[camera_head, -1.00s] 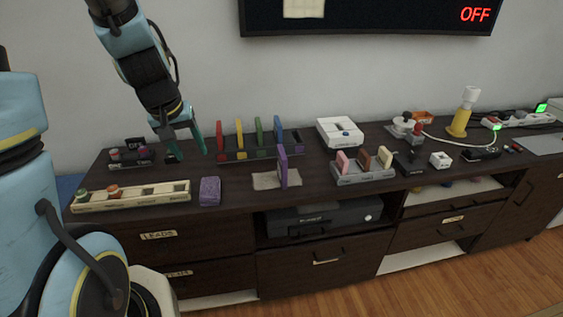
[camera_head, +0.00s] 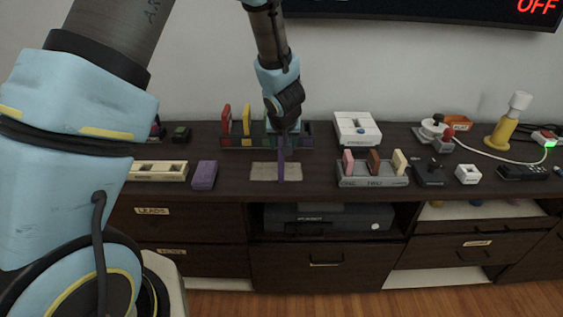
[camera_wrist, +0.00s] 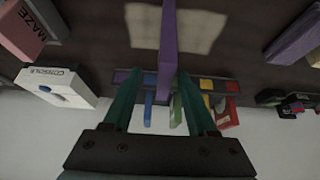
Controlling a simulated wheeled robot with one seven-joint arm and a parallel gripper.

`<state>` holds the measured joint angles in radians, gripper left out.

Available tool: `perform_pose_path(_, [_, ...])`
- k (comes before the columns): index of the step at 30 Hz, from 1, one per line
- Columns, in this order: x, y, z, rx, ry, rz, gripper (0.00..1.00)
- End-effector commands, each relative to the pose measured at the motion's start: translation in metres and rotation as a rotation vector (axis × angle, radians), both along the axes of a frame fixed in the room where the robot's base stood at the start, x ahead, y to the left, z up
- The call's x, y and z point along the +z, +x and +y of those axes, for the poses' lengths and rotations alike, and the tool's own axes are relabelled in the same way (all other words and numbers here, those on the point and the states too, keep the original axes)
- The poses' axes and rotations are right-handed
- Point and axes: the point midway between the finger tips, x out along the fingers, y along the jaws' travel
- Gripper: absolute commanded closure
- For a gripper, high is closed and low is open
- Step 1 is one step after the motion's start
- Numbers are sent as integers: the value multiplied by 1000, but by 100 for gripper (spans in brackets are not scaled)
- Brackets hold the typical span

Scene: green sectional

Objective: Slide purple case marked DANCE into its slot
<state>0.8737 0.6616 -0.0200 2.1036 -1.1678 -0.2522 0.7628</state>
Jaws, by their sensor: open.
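The purple case (camera_head: 282,171) stands upright on a beige mat (camera_head: 262,171). It also shows in the wrist view (camera_wrist: 168,35), its lower part reaching between my fingers. No lettering on it is readable. My gripper (camera_head: 283,134) is pointed down over the case's top. In the wrist view my gripper (camera_wrist: 158,85) is open, with one green finger on each side of the case and gaps visible. Behind stands a dark rack (camera_head: 236,146) holding a red case (camera_head: 226,117), a yellow case (camera_head: 246,120), and green and blue ones partly hidden by my gripper.
A purple block (camera_head: 205,174) lies left of the mat, beside a cream tray (camera_head: 157,171). A grey holder (camera_head: 372,181) with pink, brown and cream pieces stands to the right. A white console (camera_head: 357,128) sits behind it.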

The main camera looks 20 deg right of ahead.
Motion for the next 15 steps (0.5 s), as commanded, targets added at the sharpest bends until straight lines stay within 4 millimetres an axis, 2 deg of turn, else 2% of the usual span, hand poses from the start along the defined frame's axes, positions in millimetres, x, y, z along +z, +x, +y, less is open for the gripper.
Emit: perform_pose_path(15, [-46, 28, -7, 0, -1, 1, 42])
